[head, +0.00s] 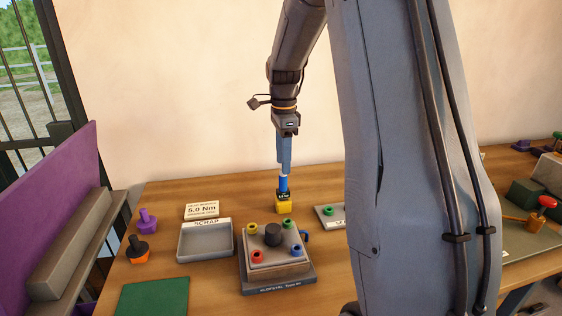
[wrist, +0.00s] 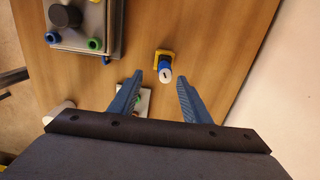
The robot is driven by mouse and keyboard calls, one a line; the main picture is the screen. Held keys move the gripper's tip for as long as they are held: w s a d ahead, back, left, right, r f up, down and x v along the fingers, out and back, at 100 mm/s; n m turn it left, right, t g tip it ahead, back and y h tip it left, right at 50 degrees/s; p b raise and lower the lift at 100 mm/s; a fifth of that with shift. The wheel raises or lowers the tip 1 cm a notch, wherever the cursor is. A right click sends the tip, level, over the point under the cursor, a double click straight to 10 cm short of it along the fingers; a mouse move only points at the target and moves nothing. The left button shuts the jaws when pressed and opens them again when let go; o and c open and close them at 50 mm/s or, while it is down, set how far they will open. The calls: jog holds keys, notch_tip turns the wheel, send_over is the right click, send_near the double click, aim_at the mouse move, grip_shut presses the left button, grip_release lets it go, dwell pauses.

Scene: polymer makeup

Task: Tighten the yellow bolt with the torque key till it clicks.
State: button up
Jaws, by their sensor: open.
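The torque key appears to be the blue tool with a pale top (head: 284,184), upright in a yellow block with a dark label (head: 284,206); in the wrist view its round white top (wrist: 165,74) shows. My gripper (head: 284,170) points down right above it. In the wrist view my gripper's blue fingers (wrist: 160,82) are apart, one on each side of the tool's top, and hold nothing. The yellow bolt (head: 252,229) sits at the back left corner of the grey fixture (head: 262,284), left of the black knob (head: 273,234).
The fixture also bears red (head: 257,256), blue (head: 296,250) and green (head: 287,223) bolts. A SCRAP tray (head: 181,251) and a 5.0 Nm sign (head: 202,210) stand left. A plate with a green part (head: 328,211) is at right, partly hidden by my arm.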

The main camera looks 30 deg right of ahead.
aim_at(283, 185)
jog(key=shift+w+d+f, duration=0.2)
jog(key=shift+w+f, duration=0.05)
jog(key=shift+w, duration=0.2)
jog(key=shift+a+f+b, duration=0.2)
jog(key=shift+a+b, duration=0.1)
jog(key=shift+b, duration=0.15)
jog(key=shift+s+d+f, duration=0.1)
jog(key=shift+d+f, duration=0.05)
jog(key=shift+d+f+b, duration=0.25)
jog(key=shift+f+b, duration=0.3)
jog(key=shift+b, duration=0.1)
jog(key=shift+f+p, duration=0.95)
jog(key=shift+f, duration=2.95)
jog(key=shift+r, duration=0.1)
grip_shut()
